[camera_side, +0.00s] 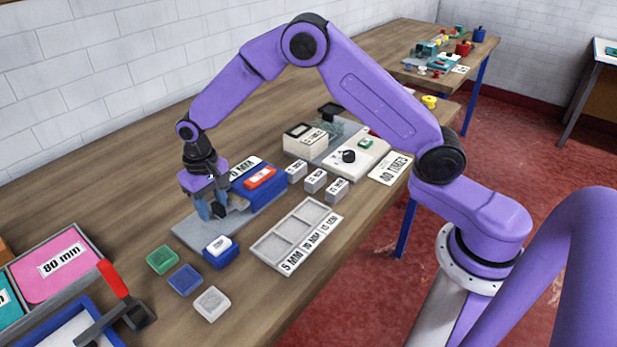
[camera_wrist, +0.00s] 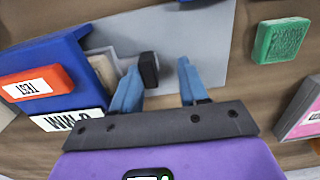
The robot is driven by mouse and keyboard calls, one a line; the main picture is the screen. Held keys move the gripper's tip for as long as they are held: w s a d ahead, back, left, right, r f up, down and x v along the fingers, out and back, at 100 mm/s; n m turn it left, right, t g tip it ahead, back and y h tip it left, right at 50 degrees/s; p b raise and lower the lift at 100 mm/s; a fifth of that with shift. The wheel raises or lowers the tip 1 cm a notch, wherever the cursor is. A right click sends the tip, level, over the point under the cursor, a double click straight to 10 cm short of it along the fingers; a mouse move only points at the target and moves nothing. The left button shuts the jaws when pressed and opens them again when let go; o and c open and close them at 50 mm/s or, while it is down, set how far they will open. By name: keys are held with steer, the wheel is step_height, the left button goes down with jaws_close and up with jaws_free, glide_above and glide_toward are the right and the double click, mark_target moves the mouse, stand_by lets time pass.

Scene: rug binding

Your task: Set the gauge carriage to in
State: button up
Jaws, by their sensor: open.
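The gauge has a blue housing (camera_side: 262,190) with a red TEST button (camera_side: 260,178) and stands on a grey plate (camera_side: 190,232). In the wrist view the blue housing (camera_wrist: 55,65) is at the left, on the plate (camera_wrist: 210,45). A black knob (camera_wrist: 149,70), seemingly the carriage's handle, stands out from the housing's open side over the plate. My gripper (camera_side: 211,213) is open, low over the plate. In the wrist view its blue fingers (camera_wrist: 159,72) lie either side of the knob, which is close to the left finger; contact cannot be told. The side view hides the knob.
A blue block with a white top (camera_side: 220,250) stands at the plate's front edge. Green (camera_side: 162,260), blue (camera_side: 185,279) and white (camera_side: 211,303) blocks lie nearer. A compartment tray (camera_side: 297,235) and small grey labelled blocks (camera_side: 315,181) are to the right.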

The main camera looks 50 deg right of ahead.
steer(key=a, duration=0.4)
steer(key=shift+a+r, duration=0.25)
steer(key=shift+r, duration=0.1)
step_height(320, 180, up, 17)
steer(key=s+d+n, duration=0.4)
steer(key=s, duration=0.8)
steer(key=s+d+f+n, duration=0.1)
steer(key=s+d+n, duration=0.3)
steer(key=s, duration=0.9)
steer(key=shift+d+n, duration=0.4)
steer(key=shift+d, duration=0.1)
steer(key=shift+w, duration=0.15)
steer(key=w+a+m, duration=0.4)
steer(key=w, duration=0.8)
steer(key=w+a+m, duration=0.4)
steer(key=w+m, duration=0.1)
steer(key=w, duration=0.7)
steer(key=f, duration=1.6)
steer(key=shift+w+a+f, duration=0.1)
steer(key=shift+w+f, duration=0.2)
steer(key=shift+f, duration=0.05)
